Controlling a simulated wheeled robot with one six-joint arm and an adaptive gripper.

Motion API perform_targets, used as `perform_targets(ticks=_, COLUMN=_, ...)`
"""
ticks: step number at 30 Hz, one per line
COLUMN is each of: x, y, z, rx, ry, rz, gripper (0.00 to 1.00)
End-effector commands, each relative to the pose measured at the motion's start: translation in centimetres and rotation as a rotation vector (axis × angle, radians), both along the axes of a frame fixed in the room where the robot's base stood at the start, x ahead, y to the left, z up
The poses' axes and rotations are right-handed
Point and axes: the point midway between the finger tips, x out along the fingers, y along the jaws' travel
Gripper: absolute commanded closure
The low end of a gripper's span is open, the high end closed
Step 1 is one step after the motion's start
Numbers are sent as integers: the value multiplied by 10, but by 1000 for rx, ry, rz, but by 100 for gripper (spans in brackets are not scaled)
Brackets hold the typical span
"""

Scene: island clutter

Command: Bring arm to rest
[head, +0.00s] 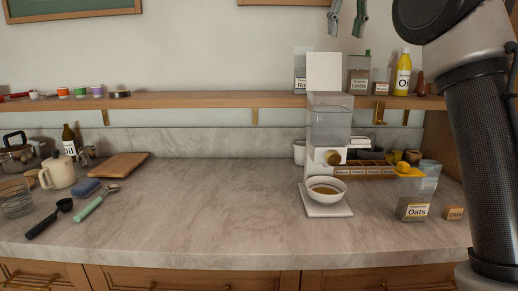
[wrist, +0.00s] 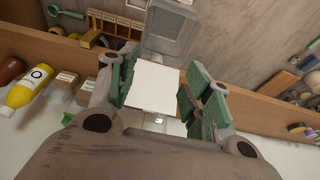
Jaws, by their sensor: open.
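My gripper (head: 346,22) hangs at the top of the head view, above the shelf and the cereal dispenser, with only its fingertips showing. In the wrist view my gripper (wrist: 158,92) has its green-padded fingers spread apart with nothing held between them. The dispenser's white top panel (wrist: 154,86) shows beyond the gap, apart from the fingers. My arm comes in from the right side of the head view.
The dispenser (head: 330,118) stands on the counter (head: 200,215), with a white bowl (head: 325,191) holding something brown beneath it. The shelf (head: 230,101) bears jars and a yellow bottle (head: 403,74). An oats container (head: 414,208) stands right. The counter's middle is clear.

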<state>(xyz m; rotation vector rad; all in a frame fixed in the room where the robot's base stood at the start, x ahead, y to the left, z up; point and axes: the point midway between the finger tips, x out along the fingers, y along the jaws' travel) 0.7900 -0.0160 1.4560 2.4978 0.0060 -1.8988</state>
Motion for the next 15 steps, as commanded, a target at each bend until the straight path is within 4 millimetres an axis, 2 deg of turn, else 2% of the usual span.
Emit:
perform_targets(ticks=8, x=-28, y=-26, z=-9, rx=-1, ry=-11, rz=4, gripper=50)
perform_targets(ticks=11, x=-45, y=-38, z=-18, rx=0, ry=-18, rz=5, gripper=50)
perform_targets(ticks=15, x=-84, y=-62, z=-44, rx=1, ry=-33, rz=8, gripper=50)
